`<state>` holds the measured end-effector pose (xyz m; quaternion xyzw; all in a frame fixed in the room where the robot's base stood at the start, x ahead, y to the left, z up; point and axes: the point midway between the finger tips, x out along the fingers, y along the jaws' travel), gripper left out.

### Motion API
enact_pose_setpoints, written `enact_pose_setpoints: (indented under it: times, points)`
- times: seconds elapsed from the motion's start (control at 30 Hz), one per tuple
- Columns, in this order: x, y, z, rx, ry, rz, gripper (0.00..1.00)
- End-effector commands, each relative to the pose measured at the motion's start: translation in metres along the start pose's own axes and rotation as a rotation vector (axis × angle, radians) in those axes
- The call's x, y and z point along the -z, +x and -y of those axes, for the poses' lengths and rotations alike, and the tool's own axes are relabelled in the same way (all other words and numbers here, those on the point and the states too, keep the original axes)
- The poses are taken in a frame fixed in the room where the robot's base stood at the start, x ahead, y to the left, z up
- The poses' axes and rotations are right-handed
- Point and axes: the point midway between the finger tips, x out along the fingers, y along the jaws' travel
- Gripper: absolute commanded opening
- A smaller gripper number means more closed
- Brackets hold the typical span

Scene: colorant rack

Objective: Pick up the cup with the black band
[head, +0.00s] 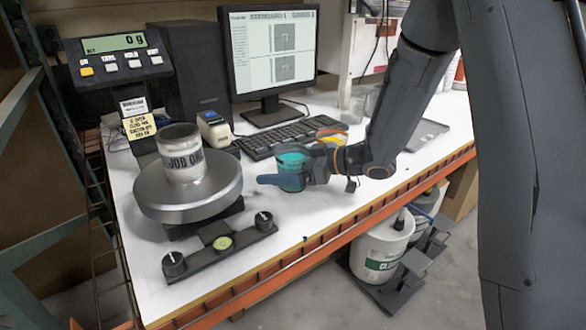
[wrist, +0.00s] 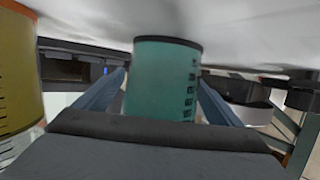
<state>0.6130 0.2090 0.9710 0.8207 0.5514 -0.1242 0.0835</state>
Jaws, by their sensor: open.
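A teal cup (head: 292,160) stands on the white bench in front of the keyboard. In the wrist view the teal cup (wrist: 165,85) has printed marks and a dark band along its edge by the bench surface. My gripper (head: 275,172) is open low around this cup, one blue finger passing in front of it in the head view. In the wrist view my gripper (wrist: 161,78) has a finger on each side of the cup, with no clear grip on it. A cup with orange-yellow contents (head: 331,136) stands behind my wrist; it also shows in the wrist view (wrist: 18,75).
A round metal scale pan (head: 150,205) holds a white container (head: 182,153) at left. A keyboard (head: 290,138) and monitor (head: 268,55) stand behind. Clear cups (head: 352,103) stand near my forearm. The bench's orange front edge (head: 330,240) is close; bare bench lies in front of the cup.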

Motion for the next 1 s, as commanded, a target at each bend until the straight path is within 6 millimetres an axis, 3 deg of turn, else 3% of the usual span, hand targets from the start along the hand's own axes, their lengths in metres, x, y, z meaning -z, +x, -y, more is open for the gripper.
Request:
enact_pose_setpoints:
  times: [0.07,0.37,1.0]
  points:
    - [0.0,0.0,0.0,0.0,0.0,0.0,0.85]
    - [0.0,-0.001,0.0,0.0,0.0,0.0,0.35]
    - [0.013,-0.004,-0.001,-0.001,-0.003,-0.002,0.34]
